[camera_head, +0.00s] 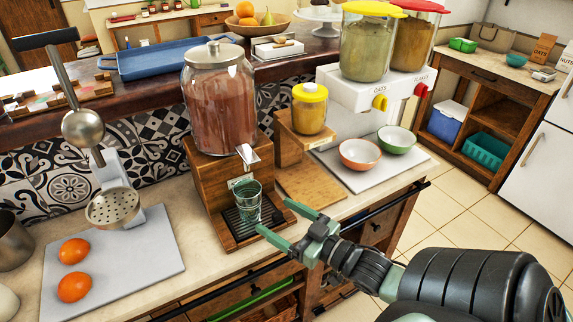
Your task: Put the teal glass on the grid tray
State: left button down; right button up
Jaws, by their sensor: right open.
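The teal glass (247,203) is see-through and stands upright on the dark grid tray (232,222), in front of the big jar dispenser and below its tap. My right gripper (275,217) comes in from the lower right. Its two green fingers are spread and point at the glass. The fingertips are close to the glass's right side, with nothing held between them; whether one touches it I cannot tell. My left gripper is not in view.
A glass jar dispenser (220,105) on a wooden stand rises behind the tray. A yellow-lidded jar (309,108) and two bowls (360,154) are to the right. A citrus press (113,206) and two oranges (74,287) are on a board at left.

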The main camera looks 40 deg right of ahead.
jog(key=shift+s+d, duration=0.15)
jog(key=shift+s, duration=0.7)
dwell(0.8)
